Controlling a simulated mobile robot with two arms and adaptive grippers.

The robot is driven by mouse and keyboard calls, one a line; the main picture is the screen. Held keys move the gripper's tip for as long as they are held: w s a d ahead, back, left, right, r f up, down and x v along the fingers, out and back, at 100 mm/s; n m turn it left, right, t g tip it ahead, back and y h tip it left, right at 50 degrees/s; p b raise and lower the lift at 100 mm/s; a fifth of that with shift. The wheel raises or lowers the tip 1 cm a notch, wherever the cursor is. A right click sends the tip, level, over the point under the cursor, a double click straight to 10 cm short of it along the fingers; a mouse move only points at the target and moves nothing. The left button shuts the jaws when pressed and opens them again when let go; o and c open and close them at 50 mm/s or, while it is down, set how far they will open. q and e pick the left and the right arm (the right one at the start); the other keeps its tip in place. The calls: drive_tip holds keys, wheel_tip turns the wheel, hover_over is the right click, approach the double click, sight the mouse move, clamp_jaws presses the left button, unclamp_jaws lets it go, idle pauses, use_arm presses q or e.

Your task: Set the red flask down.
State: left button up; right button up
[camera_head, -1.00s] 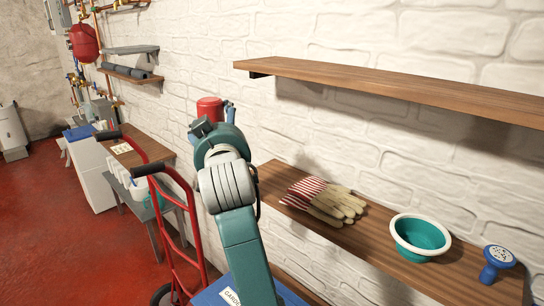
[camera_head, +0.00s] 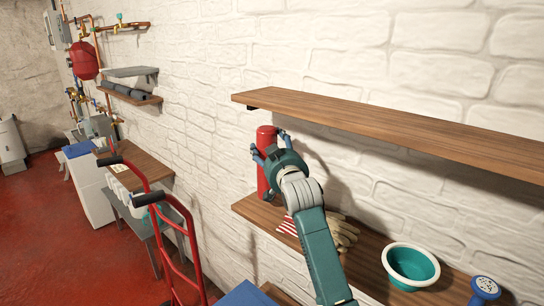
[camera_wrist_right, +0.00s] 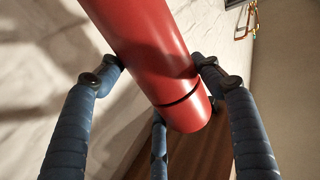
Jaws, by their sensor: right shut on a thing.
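The red flask (camera_head: 266,150) is a tall cylinder, upright at the left end of the lower wooden shelf (camera_head: 368,262) in the head view. My right gripper (camera_head: 268,152) is shut on it from the front. In the right wrist view the flask (camera_wrist_right: 150,50) runs between the blue fingers, with a dark seam near its rounded end. The gripper's hand hides part of the flask, and I cannot tell whether its base touches the shelf. My left gripper is not in view.
Striped work gloves (camera_head: 340,232), a teal bowl with a white rim (camera_head: 411,267) and a blue sprinkler head (camera_head: 485,288) stand along the lower shelf. An upper shelf (camera_head: 390,135) runs above. A red hand truck (camera_head: 160,205) stands at the left.

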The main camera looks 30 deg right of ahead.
wheel_tip(320, 180, down, 4)
drive_tip(key=shift+d+r+p, duration=0.1)
drive_tip(key=shift+d+p, duration=0.05)
drive_tip(key=shift+p, duration=0.75)
drive_tip(key=o, duration=1.9)
drive_tip(key=shift+s, duration=0.1)
drive_tip(key=b+v, duration=0.3)
drive_tip(key=v, duration=0.9)
